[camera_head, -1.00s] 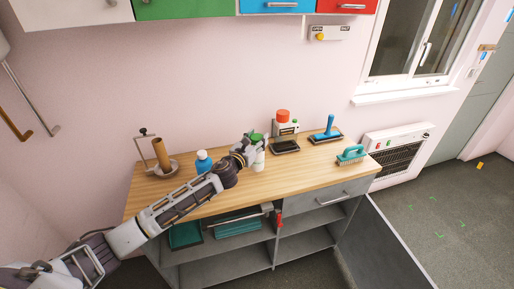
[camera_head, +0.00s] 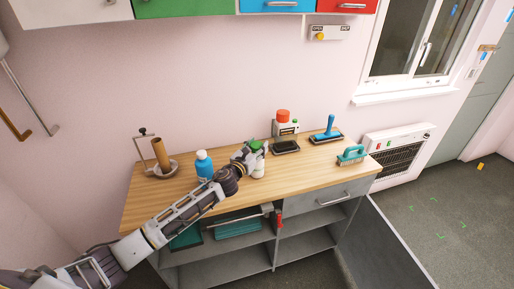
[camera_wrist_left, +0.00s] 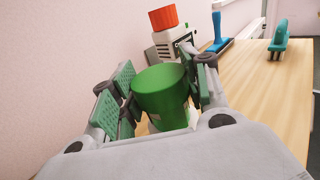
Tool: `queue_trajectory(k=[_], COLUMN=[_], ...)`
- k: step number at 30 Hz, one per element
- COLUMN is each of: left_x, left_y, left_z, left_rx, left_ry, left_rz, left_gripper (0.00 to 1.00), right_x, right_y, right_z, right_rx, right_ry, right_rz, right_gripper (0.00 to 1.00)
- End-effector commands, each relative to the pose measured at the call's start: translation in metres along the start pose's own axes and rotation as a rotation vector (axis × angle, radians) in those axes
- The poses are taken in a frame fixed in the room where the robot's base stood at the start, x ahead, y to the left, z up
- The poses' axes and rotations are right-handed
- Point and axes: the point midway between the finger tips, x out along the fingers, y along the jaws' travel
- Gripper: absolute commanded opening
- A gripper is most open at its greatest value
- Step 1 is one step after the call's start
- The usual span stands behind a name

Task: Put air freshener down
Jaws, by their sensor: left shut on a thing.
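The air freshener (camera_head: 258,171) has a white body and a green cap, and stands roughly upright over the wooden counter (camera_head: 225,206). My left gripper (camera_head: 251,155) is shut around its upper part. In the left wrist view the green cap (camera_wrist_left: 161,93) sits between the two green-padded fingers (camera_wrist_left: 160,92). I cannot tell whether its base touches the counter. My right gripper is not in view.
A blue bottle (camera_head: 204,165) stands left of the gripper. A paper-roll holder (camera_head: 162,158) is at the counter's left end. A white device with a red top (camera_head: 284,121), a blue-handled tool (camera_head: 329,128) and a teal brush (camera_head: 352,155) are to the right. The front-middle counter is clear.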

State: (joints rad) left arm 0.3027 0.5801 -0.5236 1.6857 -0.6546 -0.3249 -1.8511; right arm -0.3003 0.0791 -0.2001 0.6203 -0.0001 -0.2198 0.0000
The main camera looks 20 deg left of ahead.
Motion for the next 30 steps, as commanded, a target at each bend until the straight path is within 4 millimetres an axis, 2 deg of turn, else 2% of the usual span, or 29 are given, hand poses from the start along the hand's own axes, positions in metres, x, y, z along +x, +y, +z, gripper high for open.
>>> queue_trajectory(k=[1, 2, 6, 22, 30], left_x=[0.0, 0.0, 0.0, 0.0, -0.02], left_y=[0.0, 0.0, 0.0, 0.0, 0.001], left_z=[-0.001, -0.002, -0.001, 0.002, 0.001], left_rx=[0.0, 0.0, 0.0, 0.0, 0.001], left_ry=[-0.001, 0.0, 0.001, 0.0, 0.001], left_rz=[0.0, 0.0, 0.0, 0.0, 0.001], left_gripper=[0.01, 0.5, 0.67, 0.67, 0.67], right_x=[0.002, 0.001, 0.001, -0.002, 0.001], right_y=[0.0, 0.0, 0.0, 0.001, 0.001], right_z=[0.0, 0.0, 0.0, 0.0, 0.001], right_rx=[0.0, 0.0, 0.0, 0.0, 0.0], right_ry=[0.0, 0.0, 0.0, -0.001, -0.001], right_rz=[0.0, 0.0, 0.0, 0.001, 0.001], right_gripper=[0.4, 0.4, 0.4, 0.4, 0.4])
